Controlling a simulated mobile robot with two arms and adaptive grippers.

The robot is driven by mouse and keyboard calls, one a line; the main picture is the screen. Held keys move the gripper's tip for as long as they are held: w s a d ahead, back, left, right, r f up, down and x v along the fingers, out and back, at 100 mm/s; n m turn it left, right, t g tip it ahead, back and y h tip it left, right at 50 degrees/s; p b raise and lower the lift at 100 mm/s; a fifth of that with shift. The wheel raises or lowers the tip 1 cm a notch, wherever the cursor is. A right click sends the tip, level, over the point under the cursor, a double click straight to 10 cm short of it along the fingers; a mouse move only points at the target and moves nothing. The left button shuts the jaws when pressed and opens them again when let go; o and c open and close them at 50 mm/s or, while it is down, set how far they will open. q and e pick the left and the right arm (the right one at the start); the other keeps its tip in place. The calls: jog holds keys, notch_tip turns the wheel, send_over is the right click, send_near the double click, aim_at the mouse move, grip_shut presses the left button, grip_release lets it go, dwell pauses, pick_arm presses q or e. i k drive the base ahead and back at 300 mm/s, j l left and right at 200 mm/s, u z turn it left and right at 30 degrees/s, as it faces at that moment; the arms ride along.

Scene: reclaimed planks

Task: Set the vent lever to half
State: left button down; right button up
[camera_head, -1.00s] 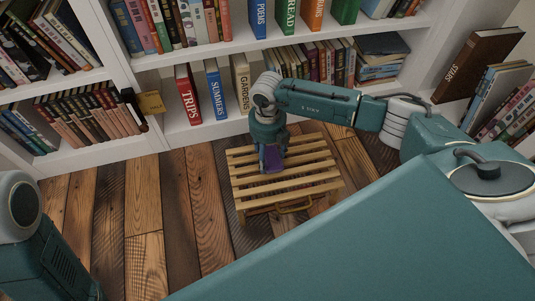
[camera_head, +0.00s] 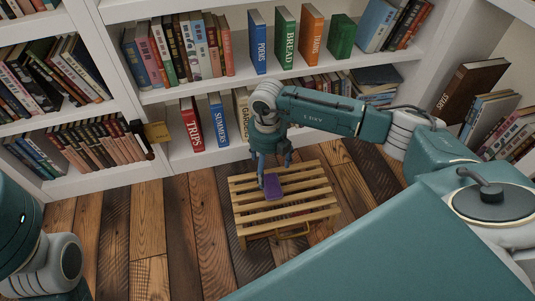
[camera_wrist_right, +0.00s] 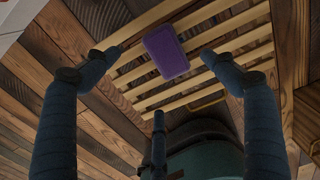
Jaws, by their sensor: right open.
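A dark lever (camera_head: 141,139) with a brass-coloured plate (camera_head: 157,132) beside it is on the white upright of the bookcase at the left; I take it to be the vent lever. Its exact setting is too small to tell. My right gripper (camera_head: 275,169) is far to the right of it, pointing down over a slatted wooden stand. It is open, its fingers spread around and above a purple block (camera_head: 291,188) lying on the slats. In the right wrist view the block (camera_wrist_right: 166,53) lies between the spread fingertips (camera_wrist_right: 161,54), apart from both. My left gripper is not in view.
The slatted wooden stand (camera_head: 250,213) is on the plank floor, with a handle at its front. White bookshelves (camera_head: 200,92) full of books line the back and left. The floor (camera_head: 150,225) left of the stand is clear.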

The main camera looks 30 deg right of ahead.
aim_at(136, 126)
jog(key=k, duration=1)
